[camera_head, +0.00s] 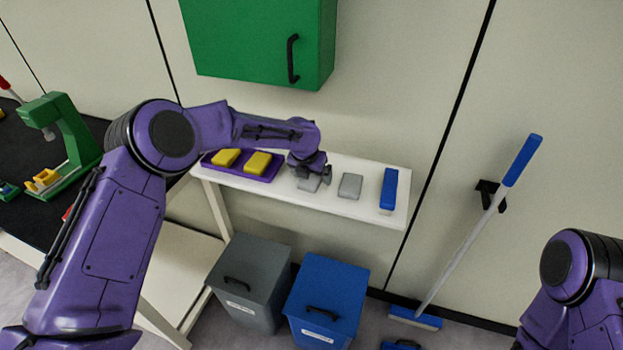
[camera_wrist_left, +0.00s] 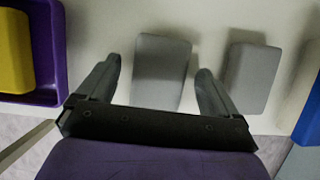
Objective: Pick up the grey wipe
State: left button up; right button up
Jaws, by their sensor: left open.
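Two grey wipes lie side by side on the white shelf. The left grey wipe (camera_head: 309,183) is partly hidden under my left gripper (camera_head: 311,172) in the head view. In the left wrist view this wipe (camera_wrist_left: 160,70) lies between the two open fingers of my left gripper (camera_wrist_left: 160,82), with a gap on each side. The right grey wipe (camera_head: 350,186) lies just outside the right finger, and it also shows in the left wrist view (camera_wrist_left: 252,78). My left gripper is open and empty. My right gripper is out of view; only part of that arm shows.
A purple tray (camera_head: 213,166) with two yellow sponges (camera_head: 257,163) lies left of the wipes. A blue-handled brush (camera_head: 389,188) lies at the right on the white shelf (camera_head: 330,201). A green cabinet (camera_head: 260,40) hangs above. Grey (camera_head: 250,275) and blue bins (camera_head: 327,290) stand below.

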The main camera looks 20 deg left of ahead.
aim_at(312, 177)
pick_arm(q)
jog(key=shift+w+f, duration=0.1)
jog(key=shift+f, duration=0.1)
jog(key=c, duration=1.1)
jog(key=shift+o, duration=0.2)
jog(key=shift+r, duration=0.15)
jog(key=shift+r, duration=0.3)
jog(key=shift+c, duration=0.6)
notch_tip(312, 177, up, 3)
jog(key=shift+f+b, duration=0.1)
jog(key=shift+b, duration=0.55)
jog(key=s+r, duration=0.2)
jog(key=s+d+r+b, duration=0.1)
jog(key=r, duration=0.1)
jog(key=shift+s+r+b, duration=0.1)
jog(key=shift+s+b, duration=0.2)
jog(key=shift+s, duration=0.05)
jog(key=s+d+r, duration=0.1)
jog(key=s, duration=0.2)
jog(key=s+d+r+b, duration=0.1)
jog(key=s+r, duration=0.1)
jog(key=s, duration=0.1)
jog(key=s+d+r+b, duration=0.1)
jog(key=s+r, duration=0.1)
jog(key=s, duration=0.1)
jog(key=shift+s+d+r, duration=0.15)
jog(key=shift+s+r, duration=0.05)
jog(key=shift+s, duration=0.15)
